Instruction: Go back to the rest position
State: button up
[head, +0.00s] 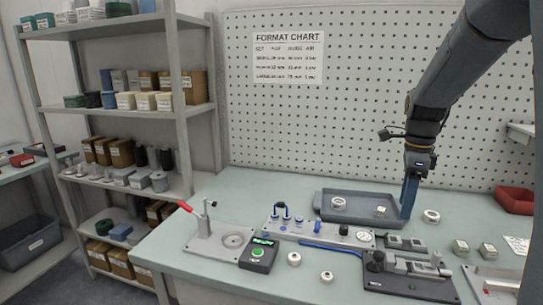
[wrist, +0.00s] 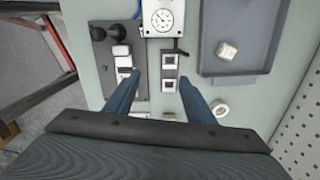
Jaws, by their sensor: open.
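My gripper (head: 406,214) hangs from my arm above the back right of the bench, in front of the blue-grey tray's right end in the head view. In the wrist view its two blue fingers stand well apart with nothing held between them; my gripper (wrist: 160,80) is open. Below the fingers, the wrist view shows the bench with a dark fixture (wrist: 135,85) and a small block pair (wrist: 168,72). Whether the fingertips touch anything cannot be told, but no contact shows.
A gauge plate (head: 320,232), a black clamp fixture (head: 405,280) and a red-handled press (head: 210,238) stand in front. A pegboard (head: 300,130) rises behind.

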aim_at(379, 254)
jog(key=s+a+f+n, duration=0.2)
jog(key=s+a+n, duration=0.1)
jog(key=n, duration=0.1)
jog(key=s+a+f+n, duration=0.2)
jog(key=s+a+n, duration=0.1)
jog(key=n, duration=0.1)
jog(key=s+a+f+n, duration=0.1)
jog(key=s+a+n, duration=0.3)
jog(key=shift+f, duration=0.4)
jog(key=s+a+f+n, duration=0.1)
jog(key=s+a+n, duration=0.1)
jog(key=s+n, duration=0.1)
jog(key=s+a+f+n, duration=0.2)
jog(key=s+n, duration=0.2)
jog(key=s+a+f+n, duration=0.1)
jog(key=s+n, duration=0.3)
jog(key=shift+a+f, duration=0.35)
jog(key=shift+a, duration=0.05)
